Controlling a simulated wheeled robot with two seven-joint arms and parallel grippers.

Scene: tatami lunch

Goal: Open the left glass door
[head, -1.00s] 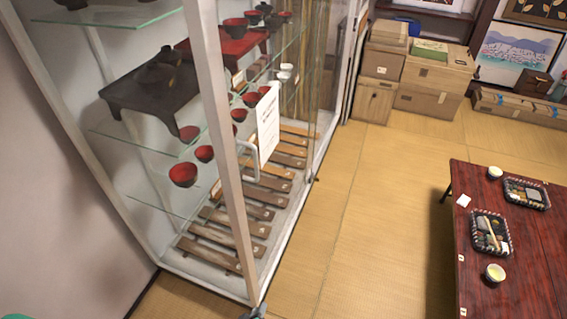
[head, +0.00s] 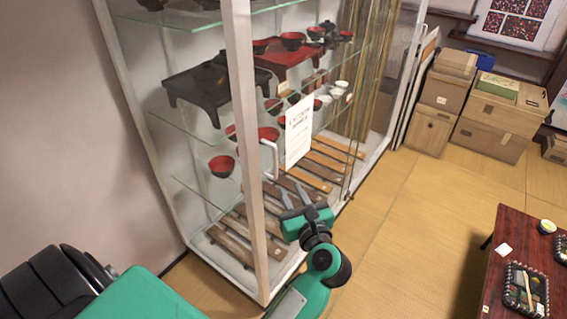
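The glass display cabinet stands at the left with a pale corner post (head: 240,120). Its left glass door seems shut; a white paper notice (head: 298,132) is on the pane. A white bar handle (head: 275,160) shows beside the notice, close to the post. My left gripper (head: 293,190) is just below the handle in the picture, fingers pointing up toward it. The fingers are apart with nothing between them. I cannot tell how far the gripper is from the glass. My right gripper is not in view.
Inside the cabinet are glass shelves, red and black bowls (head: 222,165), a black stand (head: 215,85) and wooden slats. A low red table (head: 500,225) with trays stands at the right. Cardboard boxes (head: 495,135) are at the back. The tatami floor between is clear.

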